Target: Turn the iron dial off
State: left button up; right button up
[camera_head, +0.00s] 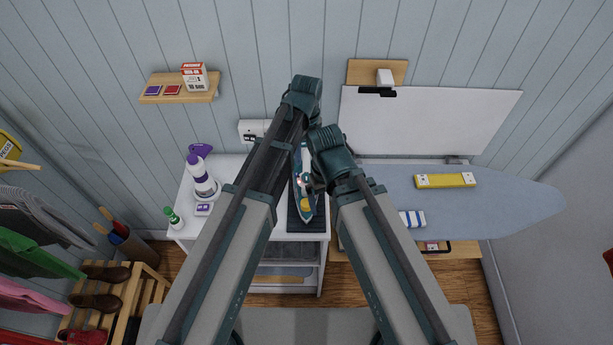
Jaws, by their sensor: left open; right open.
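The iron (307,211) rests on a dark mat (293,222) on the white cabinet top, its narrow end toward me. A round yellow dial (305,204) shows on its near part. My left gripper (298,152) is over the far end of the iron, partly hidden by my own arm. My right gripper (308,182) is lower in the picture, over the middle of the iron, close to the dial. Both grippers are open and hold nothing that I can see. Whether either one touches the iron I cannot tell. The dial's setting is too small to read.
A white and purple bottle (200,178) and a small green bottle (173,217) stand on the cabinet's left. An ironing board (520,205) at right bears a yellow box (445,181). A wall shelf (180,97) is at upper left. A shoe rack (131,297) stands lower left.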

aim_at(306, 176)
pick_arm(q)
notch_tip(306, 176, down, 11)
jog(key=b, duration=1)
jog(key=shift+f, duration=0.15)
grip_shut()
